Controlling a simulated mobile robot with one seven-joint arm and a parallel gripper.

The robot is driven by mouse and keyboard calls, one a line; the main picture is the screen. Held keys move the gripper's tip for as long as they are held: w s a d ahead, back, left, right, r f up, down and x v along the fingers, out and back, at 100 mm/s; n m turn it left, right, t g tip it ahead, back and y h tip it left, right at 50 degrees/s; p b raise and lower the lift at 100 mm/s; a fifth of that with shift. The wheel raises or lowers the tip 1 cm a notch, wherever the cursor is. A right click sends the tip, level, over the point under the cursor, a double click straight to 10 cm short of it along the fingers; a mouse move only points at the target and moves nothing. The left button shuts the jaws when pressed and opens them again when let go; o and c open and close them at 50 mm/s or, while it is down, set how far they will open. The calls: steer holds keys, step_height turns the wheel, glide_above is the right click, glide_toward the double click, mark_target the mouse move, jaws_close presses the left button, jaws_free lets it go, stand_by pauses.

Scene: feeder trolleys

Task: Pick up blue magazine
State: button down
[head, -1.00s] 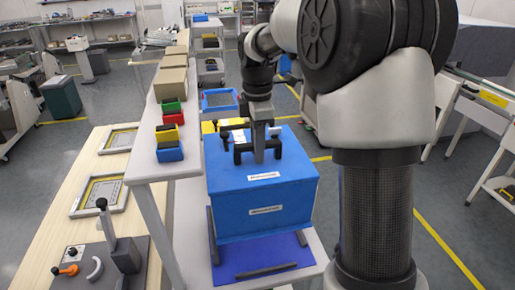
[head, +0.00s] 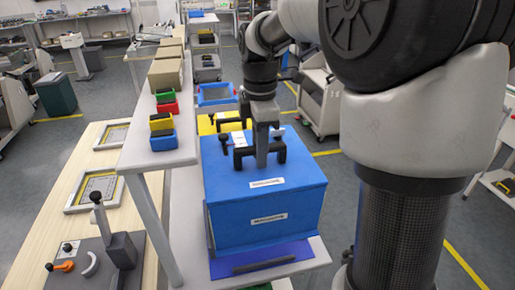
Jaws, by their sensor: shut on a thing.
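The blue magazine (head: 265,205) is a large blue box with white labels on its top and front and a black handle on top. It is in the middle of the head view, above a blue mat (head: 295,254) on a light trolley shelf. My gripper (head: 262,160) comes down from above and is shut on the magazine's handle. The fingertips are partly hidden by the handle. I cannot tell for sure whether the box's underside touches the mat.
A yellow box with a black handle (head: 205,125) stands just behind the magazine. Small green, red, yellow and blue bins (head: 163,140) stand on the table to the left. A lever fixture (head: 115,245) is at the front left.

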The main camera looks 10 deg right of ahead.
steer(key=shift+s+r+b, duration=0.15)
steer(key=shift+s+b, duration=0.75)
steer(key=shift+s, duration=3.7)
